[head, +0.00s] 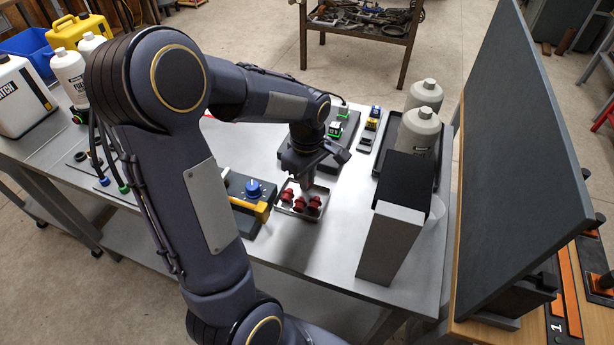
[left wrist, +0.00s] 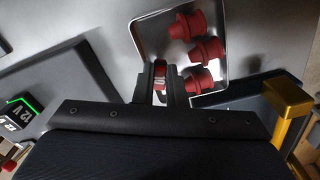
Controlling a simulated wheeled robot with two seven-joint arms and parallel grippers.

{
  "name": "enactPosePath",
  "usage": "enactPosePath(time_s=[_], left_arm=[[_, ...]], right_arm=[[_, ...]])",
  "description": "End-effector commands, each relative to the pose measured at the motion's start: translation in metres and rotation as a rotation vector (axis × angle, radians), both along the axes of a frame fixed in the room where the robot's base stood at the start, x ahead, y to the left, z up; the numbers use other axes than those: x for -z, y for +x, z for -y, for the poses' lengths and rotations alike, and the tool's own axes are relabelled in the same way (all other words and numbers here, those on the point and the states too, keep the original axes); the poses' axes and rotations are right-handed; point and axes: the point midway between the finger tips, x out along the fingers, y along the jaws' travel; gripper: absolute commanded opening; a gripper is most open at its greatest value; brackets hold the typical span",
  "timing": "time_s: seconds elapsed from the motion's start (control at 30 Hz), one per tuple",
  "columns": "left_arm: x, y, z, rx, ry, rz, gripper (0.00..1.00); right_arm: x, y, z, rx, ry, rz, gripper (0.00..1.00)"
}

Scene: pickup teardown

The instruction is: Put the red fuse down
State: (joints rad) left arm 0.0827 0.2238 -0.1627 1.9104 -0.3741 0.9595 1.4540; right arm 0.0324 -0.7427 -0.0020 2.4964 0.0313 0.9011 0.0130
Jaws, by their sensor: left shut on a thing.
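My left gripper (head: 306,182) is at the small metal tray (head: 325,197), at its far side in the head view. In the left wrist view the fingers (left wrist: 159,78) are shut on the red fuse (left wrist: 160,84), which has pale marks on its face. The fuse is at the edge of the tray (left wrist: 152,38); I cannot tell whether it touches the tray floor. In the head view I cannot make out the fuse. Several red stepped plugs (left wrist: 207,51) lie in the tray beside the fuse. My right gripper is not in view.
A device with a blue knob (head: 254,188) and a yellow bar (head: 262,211) stands left of the tray. A grey box (head: 388,244) stands to the right. White bottles (head: 418,130) stand behind it. Bare bench top lies in front of the tray.

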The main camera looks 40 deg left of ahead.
Motion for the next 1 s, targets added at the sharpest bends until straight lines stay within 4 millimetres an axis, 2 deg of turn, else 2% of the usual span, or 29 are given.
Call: enactPosePath(time_s=[0.27, 0.3, 0.43, 0.67, 0.8, 0.87, 1.0], left_arm=[[0.004, 0.0, 0.0, 0.0, 0.0, 0.0, 0.0], [0.002, 0.0, 0.0, 0.0, 0.0, 0.001, 0.16], [0.002, 0.0, 0.0, 0.0, 0.0, 0.001, 0.33], [0.002, 0.0, 0.0, 0.0, 0.0, 0.001, 0.33], [-0.005, 0.001, 0.0, 0.0, 0.001, 0.003, 0.33], [-0.012, 0.001, -0.001, -0.001, 0.0, 0.006, 0.33], [-0.039, 0.002, 0.0, 0.0, 0.0, 0.009, 0.33]], right_arm=[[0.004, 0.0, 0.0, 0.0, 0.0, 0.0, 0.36], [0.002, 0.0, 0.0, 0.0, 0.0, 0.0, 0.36], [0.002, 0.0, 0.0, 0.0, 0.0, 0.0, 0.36], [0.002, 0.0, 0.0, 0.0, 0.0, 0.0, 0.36], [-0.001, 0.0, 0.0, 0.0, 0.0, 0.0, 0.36], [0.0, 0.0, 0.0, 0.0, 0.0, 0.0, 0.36], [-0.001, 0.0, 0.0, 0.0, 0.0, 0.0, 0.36]])
